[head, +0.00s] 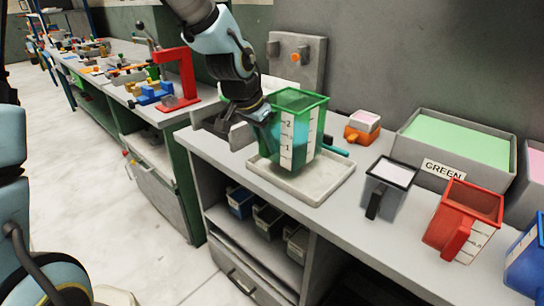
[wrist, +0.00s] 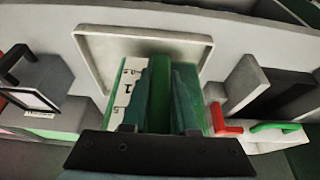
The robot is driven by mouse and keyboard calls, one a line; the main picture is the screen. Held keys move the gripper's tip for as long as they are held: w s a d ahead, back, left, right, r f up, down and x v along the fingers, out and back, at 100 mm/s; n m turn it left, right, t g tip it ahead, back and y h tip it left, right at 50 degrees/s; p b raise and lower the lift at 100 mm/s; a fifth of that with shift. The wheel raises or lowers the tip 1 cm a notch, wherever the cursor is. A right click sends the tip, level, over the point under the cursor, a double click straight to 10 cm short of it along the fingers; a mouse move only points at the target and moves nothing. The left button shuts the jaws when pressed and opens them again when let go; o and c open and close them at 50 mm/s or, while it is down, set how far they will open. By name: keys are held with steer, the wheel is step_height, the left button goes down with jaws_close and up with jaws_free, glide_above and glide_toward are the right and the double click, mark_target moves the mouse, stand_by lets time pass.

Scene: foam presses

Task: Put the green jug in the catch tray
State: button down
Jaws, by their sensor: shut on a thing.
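The green jug (head: 304,112) is a clear green, square-sided measuring jug with a white scale strip. It is upright, over the pale grey catch tray (head: 332,190) on the bench. My gripper (head: 302,143) is shut on the jug, with teal fingers showing at its sides. In the wrist view the jug (wrist: 159,92) fills the space in front of my gripper, and the tray (wrist: 86,48) shows its rim beyond. The jug's base is within the tray's outline in the head view; I cannot tell whether it touches the tray floor.
A red press (head: 186,78) stands on the left bench.

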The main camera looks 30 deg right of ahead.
steer(key=shift+f, duration=2.2)
steer(key=shift+f, duration=0.15)
steer(key=c, duration=0.7)
jaws_free()
steer(key=shift+r, duration=0.35)
steer(key=p+v, duration=0.1)
steer(key=v, duration=1)
steer(key=shift+a+r, duration=0.25)
steer(key=shift+a, duration=0.05)
